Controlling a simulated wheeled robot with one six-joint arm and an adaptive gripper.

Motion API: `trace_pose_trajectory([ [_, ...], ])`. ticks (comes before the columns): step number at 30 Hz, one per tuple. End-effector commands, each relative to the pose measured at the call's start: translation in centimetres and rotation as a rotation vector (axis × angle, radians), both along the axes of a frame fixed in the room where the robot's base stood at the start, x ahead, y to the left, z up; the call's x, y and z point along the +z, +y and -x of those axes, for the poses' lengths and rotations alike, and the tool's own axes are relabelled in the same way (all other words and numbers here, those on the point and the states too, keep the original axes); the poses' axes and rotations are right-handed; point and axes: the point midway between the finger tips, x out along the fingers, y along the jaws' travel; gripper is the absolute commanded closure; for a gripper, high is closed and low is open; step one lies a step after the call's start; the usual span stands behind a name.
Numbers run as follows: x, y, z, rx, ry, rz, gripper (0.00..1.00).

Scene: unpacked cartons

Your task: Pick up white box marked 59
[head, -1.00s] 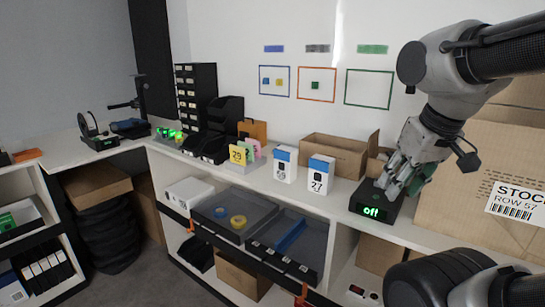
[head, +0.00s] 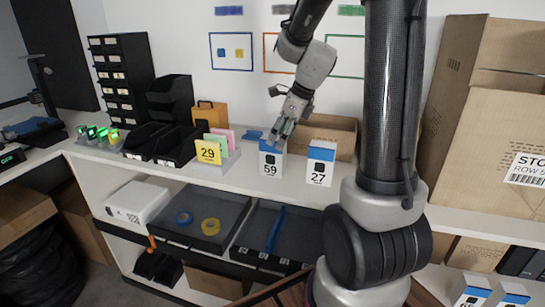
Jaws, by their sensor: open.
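The white box marked 59 (head: 270,163) stands upright on the white counter, its number facing me. Its top is partly hidden by my gripper (head: 279,134), which is open with its fingers pointing down at the top of the box. I cannot tell whether the fingers touch it. A similar white box marked 27 (head: 320,166), with a blue top band, stands just to the right, a small gap apart.
An open cardboard carton (head: 335,133) stands behind the boxes. A yellow card marked 29 (head: 209,152) is in a holder to the left. A large carton (head: 490,120) fills the right. Shallow dark trays (head: 212,238) sit below the counter edge.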

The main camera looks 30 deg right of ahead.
Motion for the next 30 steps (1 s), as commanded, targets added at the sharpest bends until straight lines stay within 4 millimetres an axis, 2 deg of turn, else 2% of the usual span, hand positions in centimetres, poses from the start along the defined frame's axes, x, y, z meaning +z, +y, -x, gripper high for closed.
trace_pose_trajectory([
  [13, -5.9, 1.5, -1.8, 0.001, 0.003, 0.001, 0.30],
  [16, -6.5, 1.7, -2.0, 0.003, 0.002, 0.001, 0.30],
  [22, -6.6, 1.7, -2.0, 0.002, 0.000, 0.001, 0.30],
  [23, -6.6, 1.7, -2.0, 0.002, 0.000, 0.001, 0.32],
  [30, -6.6, 1.7, -2.0, 0.002, 0.000, 0.001, 0.76],
])
